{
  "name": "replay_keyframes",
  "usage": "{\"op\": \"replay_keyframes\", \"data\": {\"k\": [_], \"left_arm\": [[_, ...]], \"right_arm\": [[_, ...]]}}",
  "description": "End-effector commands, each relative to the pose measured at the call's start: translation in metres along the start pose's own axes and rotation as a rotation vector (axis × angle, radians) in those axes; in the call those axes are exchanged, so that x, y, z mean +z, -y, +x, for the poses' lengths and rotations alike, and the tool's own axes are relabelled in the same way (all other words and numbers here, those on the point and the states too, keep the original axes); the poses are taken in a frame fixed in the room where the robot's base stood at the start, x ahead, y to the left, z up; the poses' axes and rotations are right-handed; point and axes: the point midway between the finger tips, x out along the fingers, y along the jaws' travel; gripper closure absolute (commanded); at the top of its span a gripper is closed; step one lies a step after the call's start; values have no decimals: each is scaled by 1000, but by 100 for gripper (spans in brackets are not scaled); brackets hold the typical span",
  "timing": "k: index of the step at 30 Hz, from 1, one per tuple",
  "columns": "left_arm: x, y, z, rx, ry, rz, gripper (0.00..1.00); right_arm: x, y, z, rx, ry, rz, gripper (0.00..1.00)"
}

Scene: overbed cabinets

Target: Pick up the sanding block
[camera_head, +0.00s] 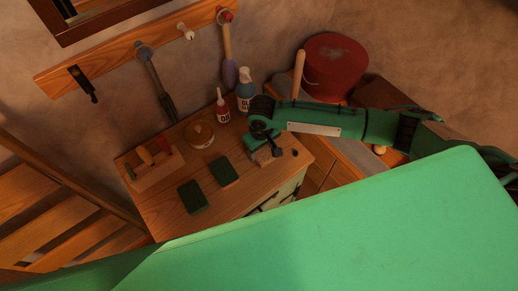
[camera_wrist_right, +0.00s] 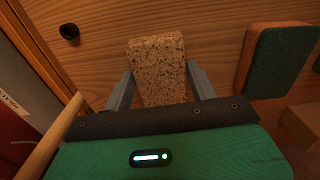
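The sanding block appears to be the speckled tan, cork-like block (camera_wrist_right: 158,68) in the right wrist view. It lies on the wooden top near its right front corner, and it also shows small in the head view (camera_head: 264,157). My right gripper (camera_wrist_right: 161,68) is over it, with one grey finger on each side of the block. The fingers are very close to its sides; whether they press on it I cannot tell. In the head view my right gripper (camera_head: 263,146) partly covers the block. My left gripper is not in view.
Two green-topped pads (camera_head: 193,197) (camera_head: 224,171) lie left of the block. A small black knob (camera_wrist_right: 69,31) is near the block.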

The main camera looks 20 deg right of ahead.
Motion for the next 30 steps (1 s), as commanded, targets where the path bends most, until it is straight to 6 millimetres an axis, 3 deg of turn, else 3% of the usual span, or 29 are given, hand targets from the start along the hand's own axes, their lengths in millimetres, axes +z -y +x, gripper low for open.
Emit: {"op": "replay_keyframes", "data": {"k": [1, 3, 5, 17, 23, 30], "left_arm": [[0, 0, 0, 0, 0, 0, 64], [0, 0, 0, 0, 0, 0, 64], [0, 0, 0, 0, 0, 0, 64], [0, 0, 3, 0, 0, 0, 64], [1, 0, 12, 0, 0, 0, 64], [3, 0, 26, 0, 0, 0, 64]], "right_arm": [[0, 0, 0, 0, 0, 0, 52], [0, 0, 0, 0, 0, 0, 65], [0, 0, 0, 0, 0, 0, 70], [-1, 0, -10, -1, -1, 1, 70], [-2, 0, -45, -2, -5, -1, 70], [-2, 0, -112, -1, -7, -1, 70]]}}
